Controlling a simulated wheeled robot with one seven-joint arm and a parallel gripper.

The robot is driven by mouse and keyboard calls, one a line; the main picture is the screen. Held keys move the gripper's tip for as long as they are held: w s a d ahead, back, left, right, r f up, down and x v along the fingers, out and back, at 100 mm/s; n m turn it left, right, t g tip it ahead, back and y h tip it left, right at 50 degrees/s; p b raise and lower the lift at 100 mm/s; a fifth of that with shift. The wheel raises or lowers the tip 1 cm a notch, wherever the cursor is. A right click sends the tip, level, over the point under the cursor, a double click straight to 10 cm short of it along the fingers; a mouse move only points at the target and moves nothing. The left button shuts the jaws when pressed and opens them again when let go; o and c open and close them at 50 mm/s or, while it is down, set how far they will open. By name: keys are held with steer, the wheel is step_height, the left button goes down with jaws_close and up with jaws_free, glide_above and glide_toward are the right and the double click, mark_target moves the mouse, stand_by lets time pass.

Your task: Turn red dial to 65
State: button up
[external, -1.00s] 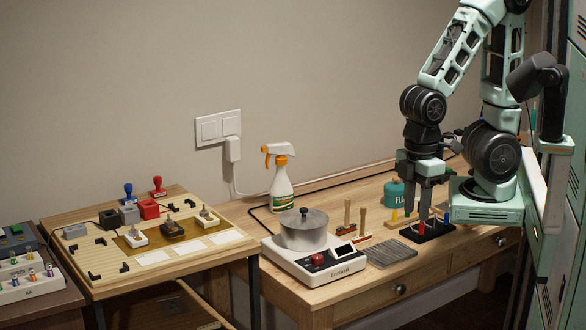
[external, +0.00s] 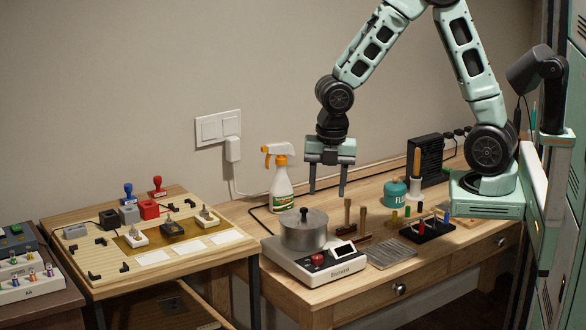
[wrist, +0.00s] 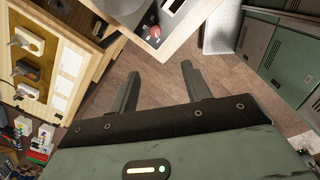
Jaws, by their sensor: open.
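The red dial (external: 317,260) is on the front of a white hot plate (external: 334,284) at the left end of the wooden desk. A metal pot (external: 303,233) with a lid stands on the plate. A small dark display (external: 342,251) is right of the dial; its reading is too small to tell. The dial also shows at the top of the wrist view (wrist: 154,31). My gripper (external: 326,192) hangs in the air above and behind the hot plate, fingers down, open and empty, apart from the dial.
A spray bottle (external: 281,186) stands behind the pot. Wooden-handled tools (external: 355,220) and a grey ribbed pad (external: 391,252) lie right of the hot plate. A black rack (external: 427,228) and a teal canister (external: 395,193) are farther right. A fixture board (external: 110,255) stands left.

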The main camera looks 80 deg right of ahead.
mark_target(318, 256)
steer(key=shift+n, duration=0.4)
steer(key=f+b, duration=0.1)
steer(key=f, duration=0.5)
steer(key=w+f+b, duration=0.1)
steer(key=f, duration=0.4)
steer(key=w+d+f+b, duration=0.1)
steer(key=f, duration=0.5)
steer(key=shift+f, duration=0.3)
steer(key=c, duration=1)
